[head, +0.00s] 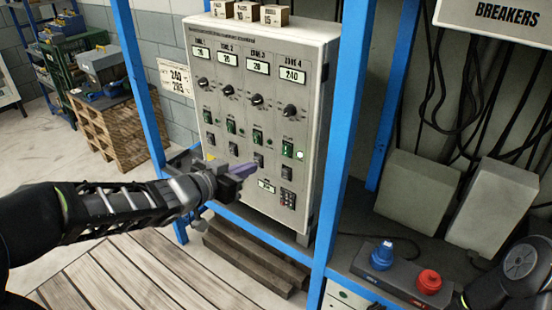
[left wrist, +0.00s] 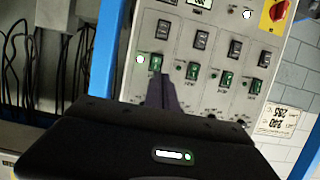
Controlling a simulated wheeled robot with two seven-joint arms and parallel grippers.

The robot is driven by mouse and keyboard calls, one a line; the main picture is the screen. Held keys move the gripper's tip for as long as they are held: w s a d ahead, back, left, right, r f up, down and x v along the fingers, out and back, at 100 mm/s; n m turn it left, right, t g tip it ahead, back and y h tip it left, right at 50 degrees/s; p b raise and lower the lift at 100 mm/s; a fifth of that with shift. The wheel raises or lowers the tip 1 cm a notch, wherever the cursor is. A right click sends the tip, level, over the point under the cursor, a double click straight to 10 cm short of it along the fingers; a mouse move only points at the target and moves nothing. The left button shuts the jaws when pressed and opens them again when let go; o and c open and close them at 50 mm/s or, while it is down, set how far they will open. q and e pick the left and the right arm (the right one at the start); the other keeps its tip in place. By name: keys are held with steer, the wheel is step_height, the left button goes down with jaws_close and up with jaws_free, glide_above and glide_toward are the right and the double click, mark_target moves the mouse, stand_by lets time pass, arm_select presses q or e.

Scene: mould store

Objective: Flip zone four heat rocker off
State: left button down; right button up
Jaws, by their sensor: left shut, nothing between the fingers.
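The grey control panel (head: 222,50) has columns marked zone 1 to zone 4. Zone four, the right-hand column, reads 240. Its green rocker (head: 288,149) has a lit lamp (head: 300,155) beside it, and a black rocker (head: 286,173) sits below. In the left wrist view the panel is upside down, with zone four's green rocker (left wrist: 157,62) at the left. My left gripper (head: 254,166) is shut and empty in front of the panel's lower part. In the left wrist view its fingers (left wrist: 163,82) point at that green rocker; I cannot tell whether they touch. My right gripper is out of view.
A blue rack post (head: 343,150) stands right of the panel. Wooden blocks (head: 248,11) sit on the panel's top. A box with blue and red connectors (head: 405,277) is at the lower right. Dark cables (head: 470,80) hang behind. A pallet stack (head: 110,130) stands at the left.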

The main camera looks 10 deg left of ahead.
mark_target(283, 155)
arm_select(q)
steer(key=x, duration=1.2)
steer(key=shift+w+d+f+b, duration=0.1)
steer(key=shift+w+f+b, duration=0.05)
steer(key=shift+w+b, duration=0.15)
